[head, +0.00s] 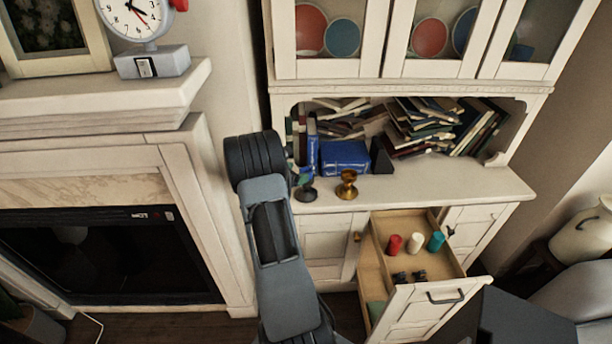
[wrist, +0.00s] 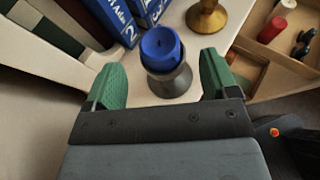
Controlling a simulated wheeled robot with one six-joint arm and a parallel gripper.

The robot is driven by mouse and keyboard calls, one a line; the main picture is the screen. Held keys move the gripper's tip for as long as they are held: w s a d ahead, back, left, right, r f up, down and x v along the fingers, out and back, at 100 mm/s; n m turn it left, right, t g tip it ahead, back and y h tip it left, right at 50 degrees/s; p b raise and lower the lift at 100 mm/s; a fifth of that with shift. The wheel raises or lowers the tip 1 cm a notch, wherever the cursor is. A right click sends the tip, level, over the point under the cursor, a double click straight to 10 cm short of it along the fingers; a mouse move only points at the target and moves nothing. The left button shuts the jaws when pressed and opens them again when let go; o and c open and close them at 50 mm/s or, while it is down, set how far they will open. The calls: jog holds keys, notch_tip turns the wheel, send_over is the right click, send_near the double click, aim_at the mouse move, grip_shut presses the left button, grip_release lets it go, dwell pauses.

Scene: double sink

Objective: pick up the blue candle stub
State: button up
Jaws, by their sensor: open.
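The blue candle stub (wrist: 160,47) sits upright in a dark grey candle holder (wrist: 172,82) on the cabinet's counter. In the wrist view my gripper (wrist: 161,75) is open, with its green fingers apart on the left and right of the stub and holder. I see a gap on each side, and nothing is held. In the head view the dark holder (head: 306,194) stands at the counter's left end, and the stub above it is partly hidden by my gripper's fingers.
A brass holder (head: 347,187) stands to the right. Blue books (head: 345,157) are close behind. Below, an open drawer (head: 470,297) holds red (head: 394,244), white (head: 416,243) and teal (head: 435,241) candles and small dark items. The counter's right part is clear.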

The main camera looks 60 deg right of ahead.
aim_at(306, 170)
jog(key=shift+p+x, duration=0.8)
jog(key=shift+x, duration=1.95)
jog(key=shift+r, duration=0.1)
jog(key=c, duration=1)
